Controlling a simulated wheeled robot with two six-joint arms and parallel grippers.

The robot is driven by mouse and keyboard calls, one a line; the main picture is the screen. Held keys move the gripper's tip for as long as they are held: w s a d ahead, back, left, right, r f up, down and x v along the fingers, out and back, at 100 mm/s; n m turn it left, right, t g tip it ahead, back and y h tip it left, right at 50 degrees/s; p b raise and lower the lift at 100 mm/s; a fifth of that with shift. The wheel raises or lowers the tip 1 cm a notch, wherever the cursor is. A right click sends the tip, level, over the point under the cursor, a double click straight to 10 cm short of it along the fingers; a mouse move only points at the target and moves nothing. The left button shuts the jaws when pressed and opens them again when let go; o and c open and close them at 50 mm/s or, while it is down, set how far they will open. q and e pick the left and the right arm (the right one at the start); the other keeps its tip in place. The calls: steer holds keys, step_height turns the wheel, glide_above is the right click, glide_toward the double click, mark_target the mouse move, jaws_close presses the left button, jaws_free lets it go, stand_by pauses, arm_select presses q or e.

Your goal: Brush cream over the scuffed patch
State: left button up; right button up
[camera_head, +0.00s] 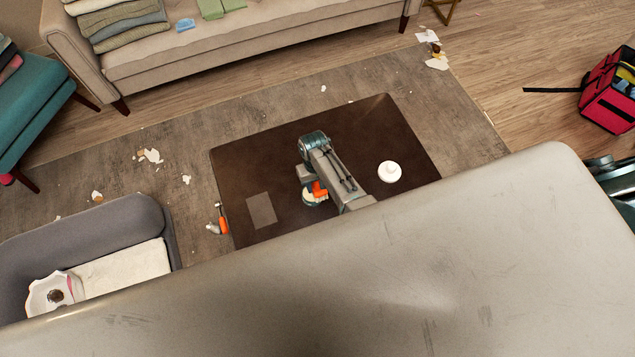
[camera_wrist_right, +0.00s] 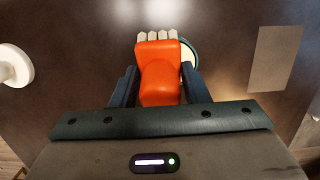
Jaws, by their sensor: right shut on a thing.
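My right gripper (camera_head: 311,193) is over the dark table (camera_head: 350,120). In the right wrist view its jaws (camera_wrist_right: 160,92) are shut on the orange handle of a brush (camera_wrist_right: 158,68). The brush's pale bristles point away from the jaws. A round, teal-rimmed tin of pale cream (camera_wrist_right: 189,54) is partly hidden behind the brush; it also shows below the gripper in the head view (camera_head: 313,199). I cannot tell whether the bristles touch it. The scuffed patch (camera_head: 261,210) is a lighter rectangle on the tabletop, left of the gripper; it also shows in the right wrist view (camera_wrist_right: 275,58). My left gripper is out of view.
A white round container (camera_head: 390,172) stands on the table, right of my arm. A grey-and-orange object (camera_head: 218,222) is by the table's left edge. A beige sofa (camera_head: 270,40) is behind, and a red bag (camera_head: 608,95) is at right. Pale scraps (camera_head: 151,156) litter the rug.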

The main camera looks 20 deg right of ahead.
steer(key=shift+f+b, duration=0.4)
steer(key=shift+f, duration=0.35)
stand_by(1.5)
step_height(320, 180, up, 8)
steer(key=p, duration=0.8)
steer(key=shift+r+p, duration=0.1)
steer(key=shift+p, duration=0.2)
stand_by(0.4)
